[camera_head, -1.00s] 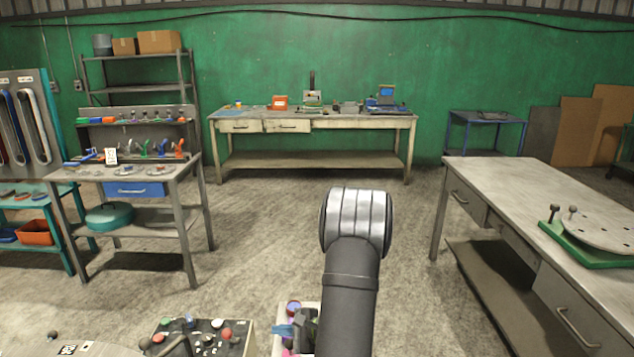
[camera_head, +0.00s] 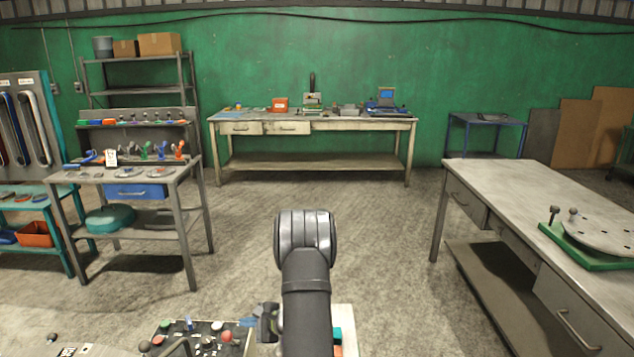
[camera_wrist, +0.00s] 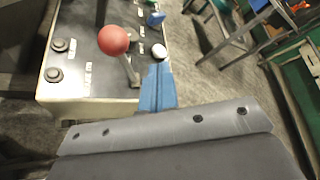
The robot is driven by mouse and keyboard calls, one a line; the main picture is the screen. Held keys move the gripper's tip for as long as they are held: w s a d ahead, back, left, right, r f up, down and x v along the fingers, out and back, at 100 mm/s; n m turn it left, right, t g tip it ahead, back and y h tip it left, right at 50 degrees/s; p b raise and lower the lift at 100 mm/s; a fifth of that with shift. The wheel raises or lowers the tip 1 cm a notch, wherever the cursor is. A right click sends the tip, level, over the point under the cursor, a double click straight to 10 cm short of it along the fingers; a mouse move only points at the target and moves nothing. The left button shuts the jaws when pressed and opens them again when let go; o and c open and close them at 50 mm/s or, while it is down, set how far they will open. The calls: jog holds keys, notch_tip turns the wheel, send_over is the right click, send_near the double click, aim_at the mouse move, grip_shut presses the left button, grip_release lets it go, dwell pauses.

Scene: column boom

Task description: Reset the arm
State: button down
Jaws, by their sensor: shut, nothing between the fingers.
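My arm rises in the lower middle of the head view, with its rounded grey joint at the top. My gripper (camera_head: 250,322) shows low in that view, left of the arm and by the right edge of the control box. In the wrist view my gripper (camera_wrist: 158,80) has blue fingers, shut together with nothing between them. They point toward the control box's edge, close to a white knob (camera_wrist: 159,51) and right of a red ball-topped lever (camera_wrist: 113,40). I cannot tell the height between the fingers and the box.
The control box (camera_head: 205,352) carries several knobs and buttons. A pale surface with coloured pieces (camera_head: 338,335) is partly hidden behind my arm. A metal workbench (camera_head: 520,180) with a green-based plate fixture (camera_head: 590,245) stands right. A small shelf bench (camera_head: 150,180) stands left. Open floor (camera_head: 380,210) lies between.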

jog(key=w+f, duration=0.1)
jog(key=w, duration=0.1)
jog(key=w+a+f, duration=0.1)
jog(key=w, duration=0.2)
jog(key=w+a, duration=0.1)
jog(key=w, duration=0.2)
jog(key=shift+w+f, duration=0.15)
jog(key=shift+f, duration=0.25)
jog(key=v, duration=0.8)
